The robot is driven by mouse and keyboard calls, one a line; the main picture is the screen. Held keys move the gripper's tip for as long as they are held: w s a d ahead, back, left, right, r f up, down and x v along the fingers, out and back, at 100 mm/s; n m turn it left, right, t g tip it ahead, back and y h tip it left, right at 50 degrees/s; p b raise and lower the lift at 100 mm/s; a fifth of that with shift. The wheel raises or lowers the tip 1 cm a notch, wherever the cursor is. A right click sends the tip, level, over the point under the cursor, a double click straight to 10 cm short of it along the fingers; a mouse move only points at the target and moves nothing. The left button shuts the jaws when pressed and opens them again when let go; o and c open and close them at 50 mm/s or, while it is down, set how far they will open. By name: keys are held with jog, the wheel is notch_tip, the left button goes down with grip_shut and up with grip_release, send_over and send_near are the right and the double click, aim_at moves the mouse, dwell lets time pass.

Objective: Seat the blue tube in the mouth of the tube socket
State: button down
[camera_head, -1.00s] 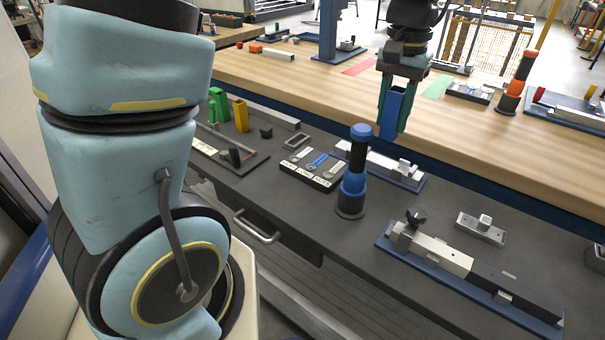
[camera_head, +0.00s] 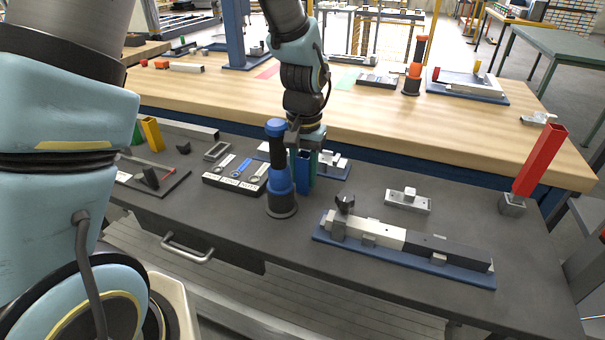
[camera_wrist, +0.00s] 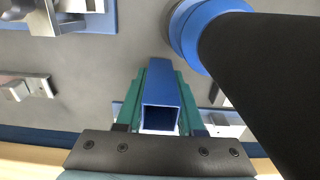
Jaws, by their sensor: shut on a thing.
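My gripper (camera_head: 305,185) has green fingers and is shut on the blue tube (camera_head: 304,172), a square hollow tube. It holds the tube roughly upright over the dark bench, just right of the blue-and-black post. In the wrist view the blue tube (camera_wrist: 161,88) lies between the two green fingers, its open near end showing. A small grey block (camera_head: 513,204) at the bench's right end, which looks like the tube socket, has a red square tube (camera_head: 540,160) standing in it, leaning right. Its mouth is hidden by the red tube. The held tube is well left of it.
The blue-and-black post (camera_head: 281,185) stands close to my gripper and shows large in the wrist view (camera_wrist: 193,35). A blue-based clamp fixture (camera_head: 405,262) and a grey latch plate (camera_head: 407,203) lie to the right. Bare bench lies between the latch plate and the grey block.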

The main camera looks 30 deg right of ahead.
jog(key=shift+f, duration=0.4)
jog(key=shift+f, duration=0.1)
jog(key=c, duration=0.5)
grip_release()
